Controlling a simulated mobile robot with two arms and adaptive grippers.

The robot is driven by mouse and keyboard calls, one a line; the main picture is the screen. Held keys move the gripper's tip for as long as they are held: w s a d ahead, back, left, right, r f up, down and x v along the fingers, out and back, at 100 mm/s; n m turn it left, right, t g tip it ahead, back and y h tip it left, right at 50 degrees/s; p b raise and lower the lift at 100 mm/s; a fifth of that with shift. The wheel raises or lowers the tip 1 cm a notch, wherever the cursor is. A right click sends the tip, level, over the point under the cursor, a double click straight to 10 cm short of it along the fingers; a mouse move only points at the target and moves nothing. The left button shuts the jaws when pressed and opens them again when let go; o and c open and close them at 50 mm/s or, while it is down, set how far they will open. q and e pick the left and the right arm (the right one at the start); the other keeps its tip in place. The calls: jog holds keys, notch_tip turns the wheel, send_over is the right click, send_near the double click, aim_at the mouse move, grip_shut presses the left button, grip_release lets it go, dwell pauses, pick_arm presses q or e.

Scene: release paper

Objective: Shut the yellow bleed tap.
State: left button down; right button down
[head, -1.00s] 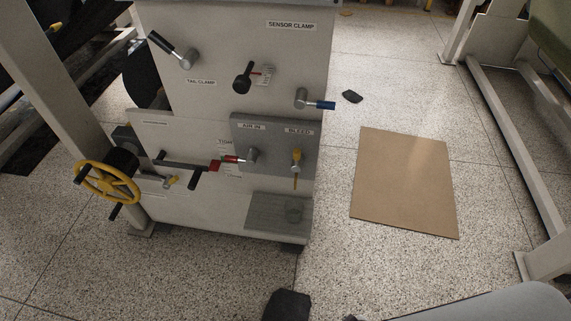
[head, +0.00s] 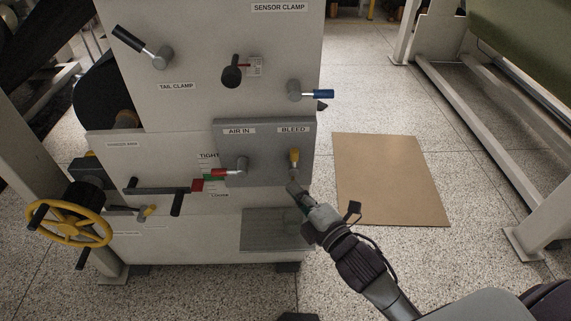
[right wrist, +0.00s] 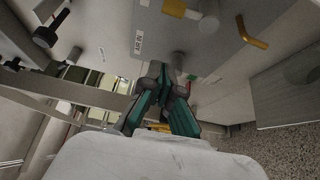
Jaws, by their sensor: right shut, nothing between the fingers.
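The yellow bleed tap (head: 294,157) is on the grey plate under the BLEED label in the head view. Its yellow upper part shows; the lower end of its handle is hidden or hard to make out behind my gripper. My right gripper (head: 293,187) reaches up from the lower right, its tip just below and in front of the tap; I cannot tell whether it touches. In the right wrist view the gripper (right wrist: 160,85) is shut and empty. Yellow parts show at that view's top, but I cannot tell which is the tap.
The red-handled AIR IN valve (head: 241,167) sits just left of the tap. A grey ledge (head: 270,236) juts out below. A yellow handwheel (head: 70,222) stands at left. A brown board (head: 388,180) lies on the floor at right.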

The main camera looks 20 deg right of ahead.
aim_at(290, 163)
pick_arm(q)
jog(key=shift+w+r, duration=0.35)
jog(key=shift+w, duration=0.05)
pick_arm(e)
jog(key=w, duration=0.3)
jog(key=w+d, duration=0.1)
jog(key=w, duration=0.5)
jog(key=shift+w+d, duration=0.2)
jog(key=shift+d, duration=0.05)
jog(key=shift+d+f, duration=0.1)
pick_arm(q)
jog(key=shift+w+b, duration=0.15)
jog(key=shift+b, duration=0.15)
